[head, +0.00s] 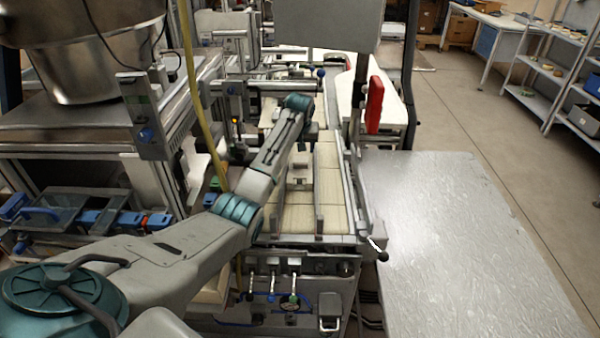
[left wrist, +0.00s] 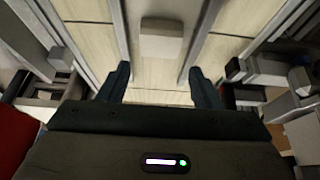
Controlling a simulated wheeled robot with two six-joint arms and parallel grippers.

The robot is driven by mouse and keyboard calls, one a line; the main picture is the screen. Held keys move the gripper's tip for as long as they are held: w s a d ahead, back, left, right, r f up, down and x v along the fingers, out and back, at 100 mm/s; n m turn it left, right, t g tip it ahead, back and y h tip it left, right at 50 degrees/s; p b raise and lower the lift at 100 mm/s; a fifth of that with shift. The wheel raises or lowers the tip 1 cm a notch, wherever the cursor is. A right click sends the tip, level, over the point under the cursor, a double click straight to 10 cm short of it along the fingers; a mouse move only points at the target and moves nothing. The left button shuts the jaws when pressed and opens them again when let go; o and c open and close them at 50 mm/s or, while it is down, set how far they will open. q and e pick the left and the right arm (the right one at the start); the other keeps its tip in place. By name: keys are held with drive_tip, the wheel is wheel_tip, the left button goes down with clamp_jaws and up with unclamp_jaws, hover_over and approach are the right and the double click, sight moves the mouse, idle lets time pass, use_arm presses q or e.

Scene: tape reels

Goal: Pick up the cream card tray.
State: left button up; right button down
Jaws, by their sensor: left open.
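Flat cream pieces lie end to end in rows between rails on the machine bed, and the cream card tray does not stand out clearly from them. One cream piece (head: 294,217) shows at the near end of the bed in the head view. In the left wrist view, a cream piece (left wrist: 155,73) lies beyond and between the fingertips of my left gripper (left wrist: 160,72). The gripper is open, with nothing between its fingers. A pale block (left wrist: 162,38) sits just past the fingertips. In the head view, my left arm reaches over the bed and partly hides it.
Metal rails (left wrist: 206,40) run along the bed beside the fingers. A silver-topped table (head: 450,240) stands to the right, its top bare. A yellow hose (head: 196,90) hangs left of the arm. A red part (head: 375,105) stands at the bed's far right.

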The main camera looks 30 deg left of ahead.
sight(301, 157)
use_arm(q)
drive_tip(key=shift+w+f+p, duration=0.15)
drive_tip(key=shift+f+p, duration=0.35)
drive_tip(key=shift+p, duration=0.05)
drive_tip(key=p+x, duration=0.1)
drive_tip(key=x, duration=0.2)
drive_tip(key=shift+f, duration=0.2)
drive_tip(key=shift+w+a+f, duration=0.1)
drive_tip(key=shift+f, duration=0.4)
drive_tip(key=c, duration=0.9)
